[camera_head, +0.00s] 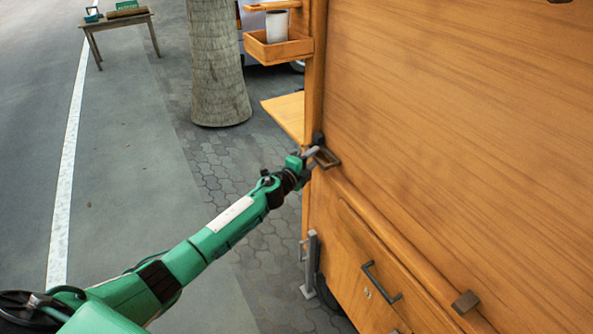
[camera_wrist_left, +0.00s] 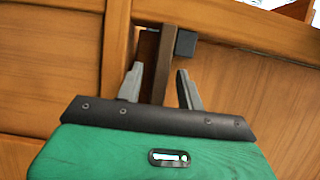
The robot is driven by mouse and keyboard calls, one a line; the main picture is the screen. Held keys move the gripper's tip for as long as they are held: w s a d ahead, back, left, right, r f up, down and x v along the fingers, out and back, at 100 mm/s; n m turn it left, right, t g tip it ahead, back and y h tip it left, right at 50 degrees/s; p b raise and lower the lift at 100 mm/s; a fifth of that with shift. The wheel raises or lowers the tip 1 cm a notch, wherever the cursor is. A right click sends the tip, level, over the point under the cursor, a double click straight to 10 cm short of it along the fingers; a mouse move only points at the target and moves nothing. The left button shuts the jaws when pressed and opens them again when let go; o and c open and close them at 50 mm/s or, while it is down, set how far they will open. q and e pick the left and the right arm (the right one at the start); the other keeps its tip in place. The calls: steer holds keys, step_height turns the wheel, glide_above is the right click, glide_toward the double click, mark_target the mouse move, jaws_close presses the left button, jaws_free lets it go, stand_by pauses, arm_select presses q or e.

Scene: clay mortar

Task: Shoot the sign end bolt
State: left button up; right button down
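A dark bolt-like fitting (camera_head: 327,158) sits at the near left corner of the large wooden panel, on the ledge of the wooden cart. In the left wrist view it shows as a dark brown bar (camera_wrist_left: 160,62) with a dark block (camera_wrist_left: 186,43) beside its upper end. My left gripper (camera_head: 313,154) is at this fitting. In the wrist view my left gripper (camera_wrist_left: 160,78) has its two grey fingers apart, one on each side of the bar, with visible gaps. Whether a finger touches it is hard to tell. My right gripper is not in view.
The wooden cart (camera_head: 375,255) has a drawer handle (camera_head: 380,283) and a second small dark block (camera_head: 465,302) on its ledge. A grey upright bracket (camera_head: 310,262) stands below. A side shelf (camera_head: 287,112), a tray with a white cup (camera_head: 277,26) and a tree trunk (camera_head: 217,65) lie beyond.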

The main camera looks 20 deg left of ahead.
arm_select(q)
steer(key=v, duration=1.2)
steer(key=shift+s+a, duration=0.1)
steer(key=shift+s, duration=0.05)
